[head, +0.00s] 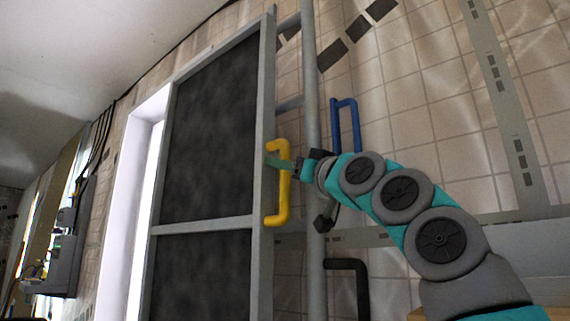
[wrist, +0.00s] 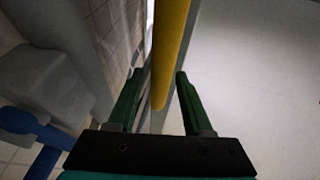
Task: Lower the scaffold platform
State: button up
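A tall dark panel (head: 208,130) in a grey frame stands upright in the head view. A yellow handle (head: 284,185) is fixed on the frame's right edge. My gripper (head: 280,163) reaches it from the right, at its upper half. In the wrist view, the yellow handle (wrist: 167,50) runs between the two green fingers of my gripper (wrist: 160,74). The fingers are apart, with a visible gap on the handle's left; contact on its right is unclear. No part is plainly recognisable as a scaffold platform.
A grey vertical pole (head: 312,110) stands just right of the panel. A blue handle (head: 345,125) is behind it, and a black handle (head: 350,267) is lower down. A tiled wall (head: 440,95) is behind. A grey box (head: 66,262) with cables is at far left.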

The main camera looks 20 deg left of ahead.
grip_shut()
dwell(1.2)
